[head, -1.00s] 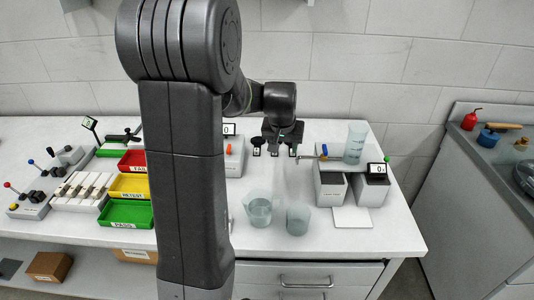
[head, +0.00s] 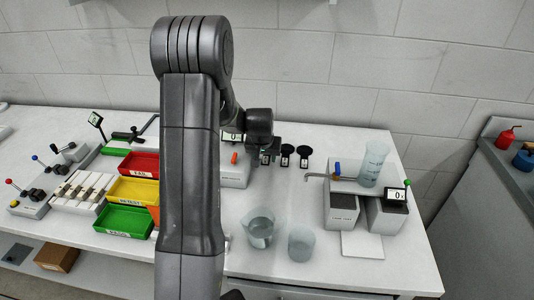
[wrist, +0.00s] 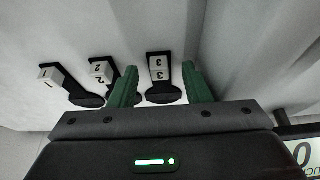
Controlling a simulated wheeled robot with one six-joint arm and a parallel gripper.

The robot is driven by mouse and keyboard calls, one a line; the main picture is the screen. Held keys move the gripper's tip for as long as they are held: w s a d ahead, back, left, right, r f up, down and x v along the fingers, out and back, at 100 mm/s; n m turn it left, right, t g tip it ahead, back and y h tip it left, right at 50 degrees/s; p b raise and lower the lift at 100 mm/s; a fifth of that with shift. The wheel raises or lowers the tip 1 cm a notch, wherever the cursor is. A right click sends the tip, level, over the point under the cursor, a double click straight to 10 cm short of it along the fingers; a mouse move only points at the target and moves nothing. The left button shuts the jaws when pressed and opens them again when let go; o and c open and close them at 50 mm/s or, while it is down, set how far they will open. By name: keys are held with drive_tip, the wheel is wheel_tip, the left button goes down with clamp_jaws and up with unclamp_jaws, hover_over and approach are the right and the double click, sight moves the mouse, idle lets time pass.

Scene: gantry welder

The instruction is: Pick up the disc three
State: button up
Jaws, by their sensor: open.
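Disc three (wrist: 163,92) is a black disc with a black tab bearing a white label marked 3. In the wrist view it lies between the two green fingers of my gripper (wrist: 160,70), which is open; no grip on it shows. In the head view my gripper (head: 265,153) is at the left end of the row of discs and partly hides that end. Disc two (wrist: 102,70) is just left of the left finger in the wrist view, and disc one (wrist: 85,99) is farther left.
A device with a display (head: 232,138) stands left of the discs. Coloured trays (head: 124,220) are farther left. A grey block unit (head: 342,207) with a tap and a tall cylinder stands right.

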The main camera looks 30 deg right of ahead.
drive_tip(key=shift+w+d+f, duration=0.1)
drive_tip(key=shift+d+f, duration=0.05)
drive_tip(key=shift+f, duration=0.25)
clamp_jaws()
